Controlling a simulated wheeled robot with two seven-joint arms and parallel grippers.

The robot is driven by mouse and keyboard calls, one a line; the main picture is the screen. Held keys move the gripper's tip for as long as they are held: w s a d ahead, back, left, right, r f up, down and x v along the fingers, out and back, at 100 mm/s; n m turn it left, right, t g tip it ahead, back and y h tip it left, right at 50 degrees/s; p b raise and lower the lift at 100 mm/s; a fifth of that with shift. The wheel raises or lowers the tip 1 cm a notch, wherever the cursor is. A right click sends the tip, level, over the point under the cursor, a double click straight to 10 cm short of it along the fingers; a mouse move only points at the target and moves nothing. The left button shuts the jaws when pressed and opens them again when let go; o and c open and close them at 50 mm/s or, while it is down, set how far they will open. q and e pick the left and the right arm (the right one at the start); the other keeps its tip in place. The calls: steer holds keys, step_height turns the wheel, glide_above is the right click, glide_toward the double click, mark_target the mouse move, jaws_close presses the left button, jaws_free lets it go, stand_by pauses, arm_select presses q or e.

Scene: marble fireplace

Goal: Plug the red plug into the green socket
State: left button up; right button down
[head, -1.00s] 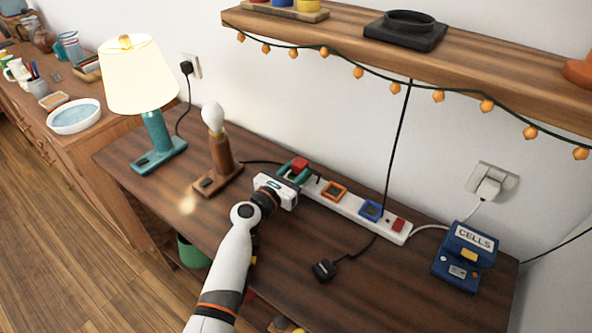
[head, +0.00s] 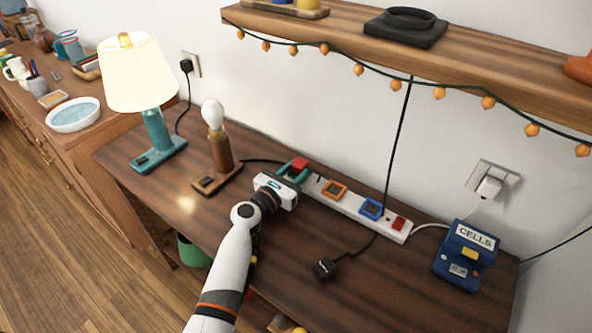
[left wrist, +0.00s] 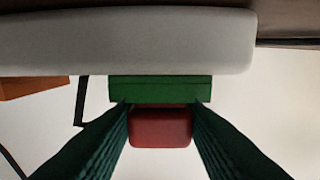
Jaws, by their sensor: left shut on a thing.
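The red plug (head: 299,163) is at the left end of the white power strip. In the left wrist view the red plug (left wrist: 160,130) lies between my two dark green finger pads. My left gripper (left wrist: 160,112) is shut on it. The green socket (left wrist: 160,90) shows right against the plug's far side, in line with it, with the pale strip beyond. I cannot tell how deep the plug sits, as its prongs are hidden. In the head view my gripper hides much of the green socket. My right gripper is not in view.
The strip (head: 336,202) also has an orange socket (head: 334,189), a blue socket (head: 371,209) and a red switch (head: 398,223). A black plug (head: 324,268) lies in front. A bulb lamp (head: 220,150) stands left of my gripper, a blue box (head: 464,256) at right.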

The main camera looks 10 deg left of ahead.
arm_select(q)
steer(key=shift+f+b, duration=0.3)
steer(key=shift+f, duration=0.1)
steer(key=o, duration=1)
steer(key=v, duration=1.2)
steer(key=shift+p, duration=0.3)
